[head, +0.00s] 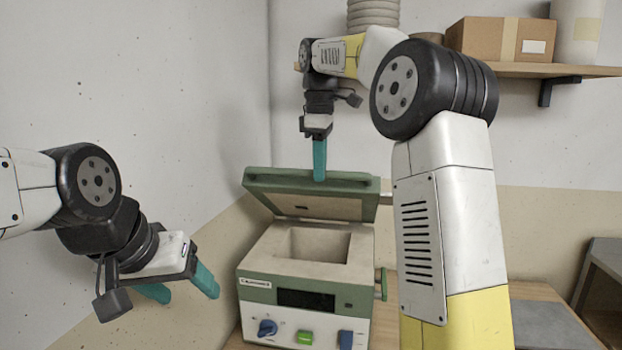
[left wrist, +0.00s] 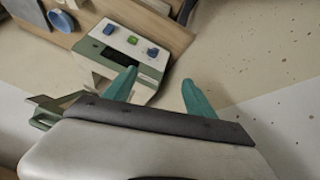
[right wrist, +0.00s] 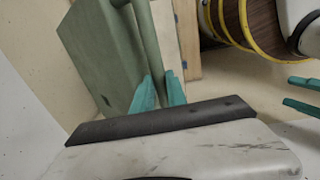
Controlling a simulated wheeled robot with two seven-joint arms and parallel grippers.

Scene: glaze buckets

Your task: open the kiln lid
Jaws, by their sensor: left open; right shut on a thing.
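The kiln (head: 258,292) is a green and white box with a square chamber open at the top. Its green lid (head: 262,180) is tilted up, hinged at the back, with the chamber showing below it. My right gripper (head: 319,178) is shut on the lid's handle bar at the raised edge. In the right wrist view its teal fingers pinch the green bar (right wrist: 147,40), beside the lid (right wrist: 103,65). My left gripper (head: 182,292) is open and empty, left of the kiln. The left wrist view shows its spread fingers and the kiln front (left wrist: 118,48) beyond.
Blue and green controls (head: 305,336) sit on the kiln's front panel. A shelf (head: 515,69) with a cardboard box (head: 500,40) hangs at the upper right. A blue cup (left wrist: 60,20) shows on the table in the left wrist view. The wall is close behind the kiln.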

